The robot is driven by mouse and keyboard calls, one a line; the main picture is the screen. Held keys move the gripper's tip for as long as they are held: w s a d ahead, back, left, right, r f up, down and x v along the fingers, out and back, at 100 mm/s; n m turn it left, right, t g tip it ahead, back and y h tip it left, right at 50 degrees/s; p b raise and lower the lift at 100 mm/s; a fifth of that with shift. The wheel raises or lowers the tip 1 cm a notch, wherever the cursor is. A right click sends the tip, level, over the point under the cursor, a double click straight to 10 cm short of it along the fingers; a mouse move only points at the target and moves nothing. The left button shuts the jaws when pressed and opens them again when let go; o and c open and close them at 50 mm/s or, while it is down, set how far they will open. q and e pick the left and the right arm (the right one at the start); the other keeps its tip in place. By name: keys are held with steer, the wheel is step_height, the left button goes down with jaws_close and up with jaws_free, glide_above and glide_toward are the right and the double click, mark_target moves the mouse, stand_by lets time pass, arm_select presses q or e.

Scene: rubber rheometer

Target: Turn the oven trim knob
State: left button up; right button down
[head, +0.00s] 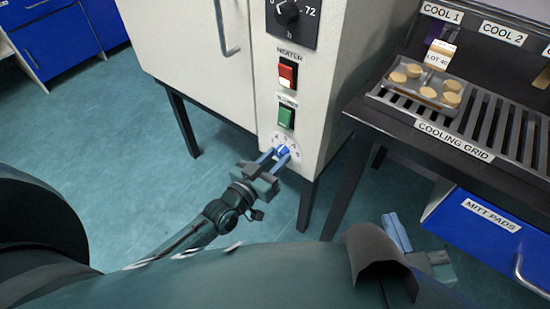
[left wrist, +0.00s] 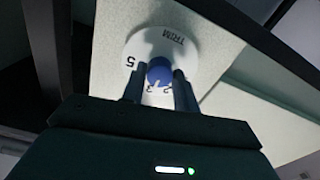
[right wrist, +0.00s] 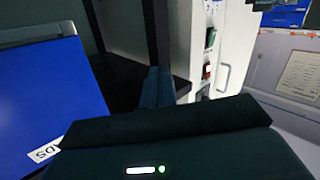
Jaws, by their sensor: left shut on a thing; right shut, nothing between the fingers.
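The oven trim knob is a small blue knob (head: 283,150) on a round white dial low on the oven's front panel. In the left wrist view the blue knob (left wrist: 159,71) sits on the white dial (left wrist: 138,47), which reads TRIM and carries printed numbers. My left gripper (head: 274,157) is shut on the knob, a finger on either side of it; it also shows in the left wrist view (left wrist: 158,88). The fingers hide part of the dial. My right gripper (head: 396,232) is shut and empty, low beside the cooling grid table, away from the knob.
A red heater switch (head: 287,75) and a green switch (head: 286,117) sit above the knob. The cooling grid (head: 505,130) stands to the right, with a tray (head: 389,99) of tan discs on it. A blue MITT PADS drawer (head: 470,222) is below. Floor left of the oven is clear.

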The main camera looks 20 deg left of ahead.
arm_select(q)
steer(key=c, duration=0.4)
steer(key=shift+o, duration=0.2)
steer(key=shift+n, duration=0.4)
steer(key=n+p, duration=0.1)
steer(key=n, duration=0.1)
steer(key=shift+n, duration=0.3)
steer(key=n, duration=0.3)
steer(key=shift+n, duration=0.4)
steer(key=n, duration=0.6)
steer(key=shift+n, duration=0.4)
steer(key=shift+n+b, duration=0.4)
steer(key=shift+n, duration=0.5)
arm_select(e)
steer(key=shift+f, duration=0.1)
arm_select(q)
steer(key=shift+r, duration=0.1)
